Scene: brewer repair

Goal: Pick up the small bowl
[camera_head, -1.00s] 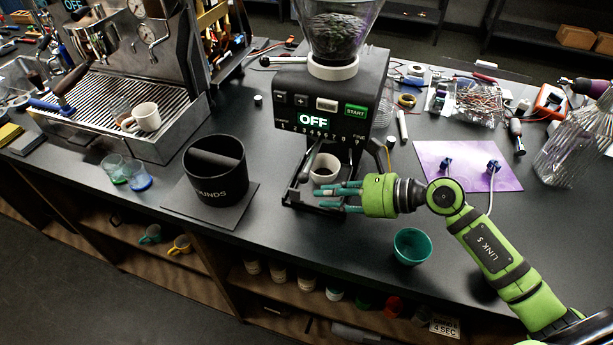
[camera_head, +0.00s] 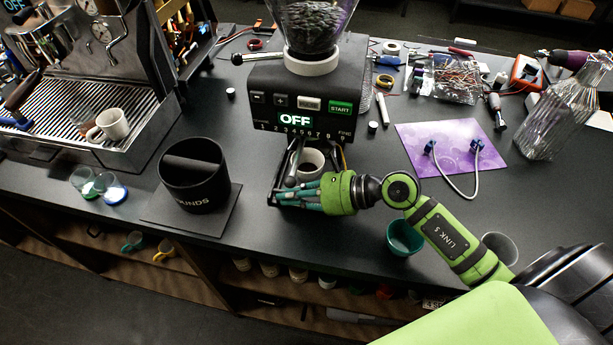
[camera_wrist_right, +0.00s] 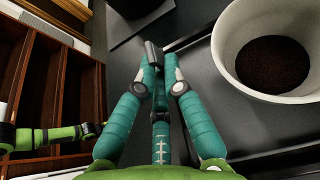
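A small whitish bowl (camera_head: 307,163) sits under the grinder's spout. In the right wrist view the whitish bowl (camera_wrist_right: 275,55) holds dark grounds, to the right of my fingers. A teal bowl (camera_head: 404,238) stands on the counter below my right forearm, partly hidden by it. My right gripper (camera_head: 300,195) is just in front of the grinder base, beside the whitish bowl. Its teal fingers (camera_wrist_right: 157,80) point forward with tips close together in the picture and nothing seen between them. How far they are closed is unclear.
The grinder (camera_head: 305,100) stands behind the bowl. A black knock box (camera_head: 194,175) on a mat is to the left. The espresso machine (camera_head: 80,70) is at far left. A purple mat (camera_head: 455,146) with a cable lies right. Open shelves (camera_head: 220,285) are below the counter edge.

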